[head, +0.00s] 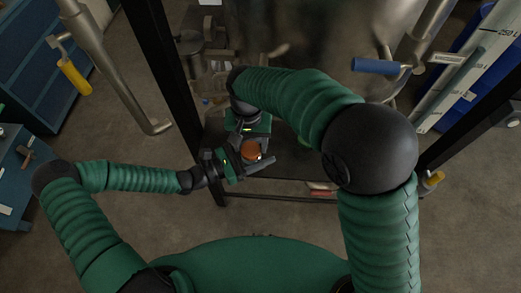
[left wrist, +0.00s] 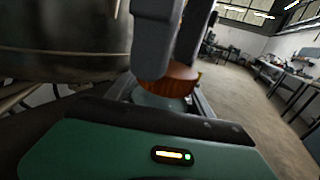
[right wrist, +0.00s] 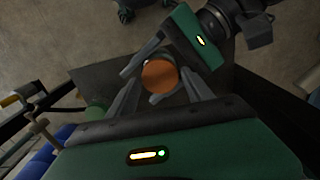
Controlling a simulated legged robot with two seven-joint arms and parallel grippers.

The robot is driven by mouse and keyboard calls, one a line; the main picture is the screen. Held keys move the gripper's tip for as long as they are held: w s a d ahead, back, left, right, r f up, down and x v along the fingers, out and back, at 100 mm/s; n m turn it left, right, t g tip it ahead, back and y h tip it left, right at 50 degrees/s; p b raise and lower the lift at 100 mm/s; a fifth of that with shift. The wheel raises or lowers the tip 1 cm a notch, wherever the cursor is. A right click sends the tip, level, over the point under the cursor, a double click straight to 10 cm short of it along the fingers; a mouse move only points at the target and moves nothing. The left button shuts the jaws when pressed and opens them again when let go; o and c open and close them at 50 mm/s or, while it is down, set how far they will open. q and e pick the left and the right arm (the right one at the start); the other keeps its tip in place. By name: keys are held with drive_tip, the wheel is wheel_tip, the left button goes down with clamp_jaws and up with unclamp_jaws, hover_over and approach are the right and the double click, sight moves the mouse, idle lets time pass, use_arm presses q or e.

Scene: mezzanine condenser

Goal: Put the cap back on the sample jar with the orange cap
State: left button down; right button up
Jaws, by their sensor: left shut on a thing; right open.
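The orange cap (head: 253,150) sits over the mouth of the sample jar; it also shows in the left wrist view (left wrist: 168,82) and from above in the right wrist view (right wrist: 159,75). The pale, see-through jar (left wrist: 155,102) is mostly hidden below the cap. My left gripper (head: 250,165) comes in from the left and is shut on the jar body, below the cap. My right gripper (right wrist: 160,92) is open, with one finger on each side of the cap. I cannot tell whether its fingers touch the cap, or whether the cap is fully seated.
The jar is over a dark shelf (head: 295,165) between black posts (head: 165,70). A large metal tank (head: 300,35) stands behind. A blue-handled valve (head: 375,66) and a level gauge (head: 470,70) are on the right. A yellow-handled pipe (head: 75,78) is on the left.

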drive_tip(key=shift+d+f, duration=0.1)
drive_tip(key=shift+f, duration=0.7)
drive_tip(key=c, duration=1.1)
drive_tip(key=o, duration=1.5)
drive_tip(key=shift+r, duration=0.1)
wheel_tip(320, 180, up, 12)
drive_tip(key=shift+f, duration=0.15)
